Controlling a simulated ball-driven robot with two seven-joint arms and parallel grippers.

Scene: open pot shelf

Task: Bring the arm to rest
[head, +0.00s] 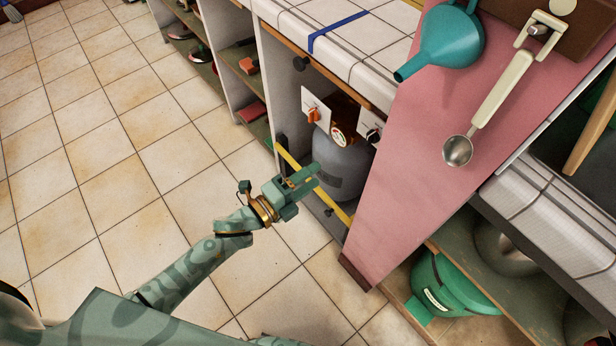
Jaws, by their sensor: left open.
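My left arm comes in from the lower left over the tiled floor. My left gripper (304,183) is open and empty, with its fingers pointing to the right. In the picture it overlaps the yellow strip and the front of the open compartment with the grey gas cylinder (338,168). I cannot tell how far the fingertips are from the cylinder. My right gripper is not in view.
A pink panel (440,110) carries a teal funnel (449,38) and a ladle (490,98). A green container (445,287) sits on the low shelf at the lower right. A white tiled counter (345,38) runs above the compartments.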

